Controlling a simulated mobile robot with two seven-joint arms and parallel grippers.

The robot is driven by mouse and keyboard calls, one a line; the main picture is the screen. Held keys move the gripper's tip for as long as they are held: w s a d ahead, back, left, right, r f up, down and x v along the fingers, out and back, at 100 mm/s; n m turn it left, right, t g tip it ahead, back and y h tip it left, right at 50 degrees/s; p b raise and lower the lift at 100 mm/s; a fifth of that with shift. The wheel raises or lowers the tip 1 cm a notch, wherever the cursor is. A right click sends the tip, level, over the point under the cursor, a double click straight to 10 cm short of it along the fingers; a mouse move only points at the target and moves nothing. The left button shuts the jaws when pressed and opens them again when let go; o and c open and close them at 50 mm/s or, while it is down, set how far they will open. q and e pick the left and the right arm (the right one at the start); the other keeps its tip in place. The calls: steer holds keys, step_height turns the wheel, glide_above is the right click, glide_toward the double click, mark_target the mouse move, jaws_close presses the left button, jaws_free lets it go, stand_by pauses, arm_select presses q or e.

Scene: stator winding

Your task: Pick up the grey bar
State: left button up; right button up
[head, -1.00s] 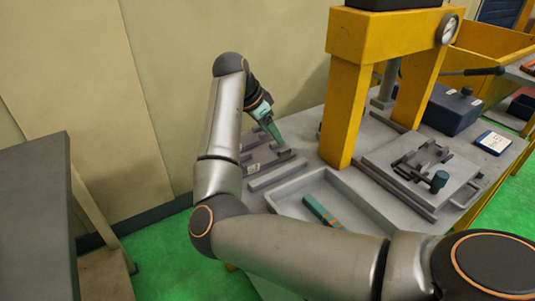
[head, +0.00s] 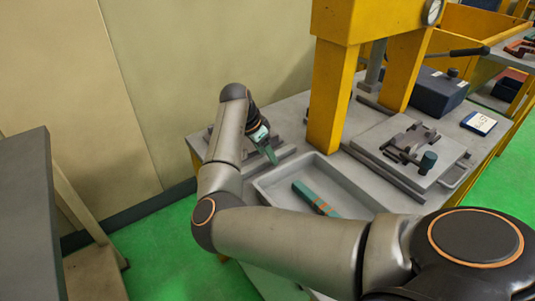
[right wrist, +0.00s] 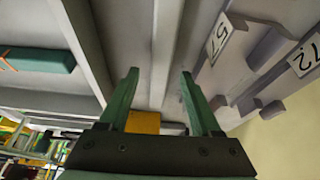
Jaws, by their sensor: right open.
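The grey bar (head: 287,152) lies on the table between the tray and the slotted grey rack, partly hidden by my right gripper in the head view. In the right wrist view the bar (right wrist: 166,45) runs lengthwise through the gap between the fingers. My right gripper (head: 270,158) points down at the bar, open, with nothing held. Its two green fingers (right wrist: 158,76) stand apart on either side of the bar's line in the wrist view. I cannot tell whether the fingertips touch the bar or the table. My left gripper is not in view.
The grey tray (head: 268,193) holds a green bar with orange bands (head: 315,198). The slotted rack (right wrist: 262,60) with white labels is close to the right finger. A yellow press frame (head: 329,100) and a fixture plate (head: 405,150) stand to the right.

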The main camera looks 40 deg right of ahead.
steer(key=shift+d+f, duration=0.2)
steer(key=shift+f, duration=0.45)
jaws_close()
steer(key=shift+r, duration=0.1)
